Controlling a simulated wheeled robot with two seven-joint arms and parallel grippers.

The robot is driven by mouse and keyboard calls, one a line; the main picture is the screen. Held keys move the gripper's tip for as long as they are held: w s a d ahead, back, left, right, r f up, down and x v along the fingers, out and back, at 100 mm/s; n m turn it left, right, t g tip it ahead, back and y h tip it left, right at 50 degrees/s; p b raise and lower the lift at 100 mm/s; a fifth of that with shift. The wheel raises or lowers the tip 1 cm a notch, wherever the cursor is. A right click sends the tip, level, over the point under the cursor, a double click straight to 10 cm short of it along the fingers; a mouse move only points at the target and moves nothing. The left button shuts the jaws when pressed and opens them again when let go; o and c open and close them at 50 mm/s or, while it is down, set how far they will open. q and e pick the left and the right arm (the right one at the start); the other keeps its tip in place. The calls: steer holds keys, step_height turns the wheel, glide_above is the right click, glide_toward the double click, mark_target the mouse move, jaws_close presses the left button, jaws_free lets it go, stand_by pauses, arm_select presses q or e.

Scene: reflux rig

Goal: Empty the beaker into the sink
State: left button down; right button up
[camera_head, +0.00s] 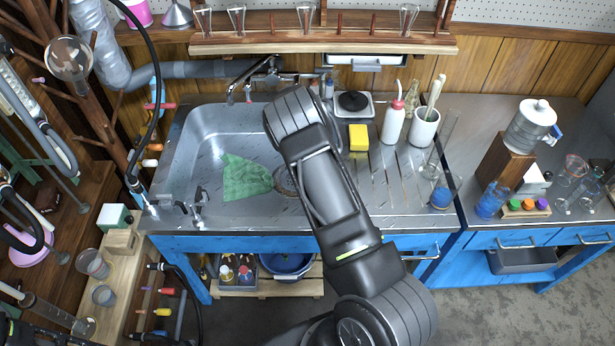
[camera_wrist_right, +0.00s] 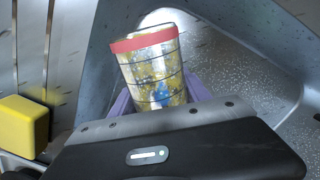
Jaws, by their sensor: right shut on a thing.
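The beaker (camera_wrist_right: 152,68) is clear with a red band at its rim and dark lines on its wall. Its glass shows a mottled yellow-green look, and I cannot tell how much liquid is in it. My right gripper (camera_wrist_right: 160,97) is shut on it, with purple fingers on either side. The beaker leans slightly in the right wrist view, over the metal sink. In the head view my right arm reaches over the sink (camera_head: 200,130) and hides the gripper and most or all of the beaker. My left gripper is not in view.
A green cloth (camera_head: 245,178) lies in the sink. A faucet (camera_head: 262,75) stands at the back. A yellow sponge (camera_head: 358,137), a wash bottle (camera_head: 393,124) and a white pot (camera_head: 424,128) stand on the right drainboard. A glass-holding shelf (camera_head: 330,42) runs above.

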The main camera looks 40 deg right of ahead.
steer(key=shift+w+f+g+b, duration=0.1)
steer(key=shift+g+b, duration=0.2)
steer(key=shift+b, duration=0.35)
steer(key=shift+r+g+b, duration=0.25)
steer(key=shift+g+b, duration=0.15)
steer(key=shift+b, duration=0.4)
steer(key=shift+r, duration=0.1)
